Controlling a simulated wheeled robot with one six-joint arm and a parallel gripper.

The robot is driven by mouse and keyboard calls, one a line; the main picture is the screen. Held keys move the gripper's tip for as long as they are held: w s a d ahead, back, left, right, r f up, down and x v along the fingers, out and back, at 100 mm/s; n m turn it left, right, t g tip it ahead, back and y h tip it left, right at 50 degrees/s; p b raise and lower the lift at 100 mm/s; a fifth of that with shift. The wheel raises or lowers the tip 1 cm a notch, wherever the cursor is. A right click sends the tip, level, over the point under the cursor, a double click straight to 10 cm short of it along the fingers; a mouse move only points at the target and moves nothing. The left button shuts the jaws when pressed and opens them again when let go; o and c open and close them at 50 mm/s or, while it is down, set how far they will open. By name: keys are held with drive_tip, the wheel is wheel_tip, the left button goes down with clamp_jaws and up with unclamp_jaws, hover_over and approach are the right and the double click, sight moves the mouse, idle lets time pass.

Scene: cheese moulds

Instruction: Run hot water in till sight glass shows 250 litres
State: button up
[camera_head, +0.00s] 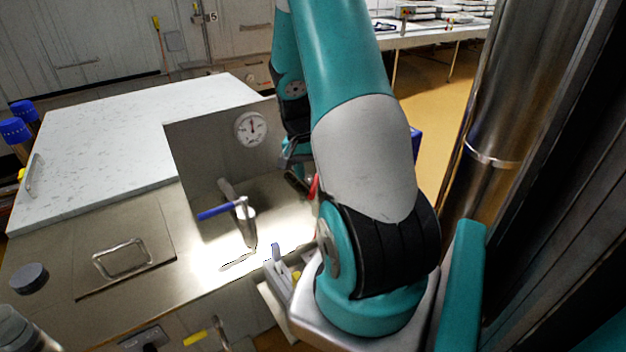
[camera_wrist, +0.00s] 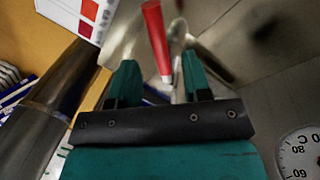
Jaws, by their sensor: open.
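The hot-water valve appears to be the one with the red handle (camera_wrist: 157,40); in the head view only a sliver of the red handle (camera_head: 313,187) shows beside my arm. In the wrist view my gripper (camera_wrist: 158,76) is open, with the red handle ahead of and between its two teal fingers; I cannot tell whether they touch it. A blue-handled tap (camera_head: 220,209) with a downward metal spout stands on the steel top to the left. I cannot make out the sight glass or its level in either view.
A round dial (camera_head: 251,129) is on the upright steel panel (camera_head: 200,150); the wrist view shows its Celsius scale (camera_wrist: 302,152). A steel column (camera_head: 508,100) stands close on the right.

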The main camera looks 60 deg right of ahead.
sight(314, 183)
drive_tip(key=shift+s+f, duration=0.15)
drive_tip(key=shift+f, duration=0.6)
drive_tip(key=shift+s+f, duration=0.15)
drive_tip(key=shift+f, duration=0.6)
drive_tip(key=shift+c, duration=0.2)
clamp_jaws()
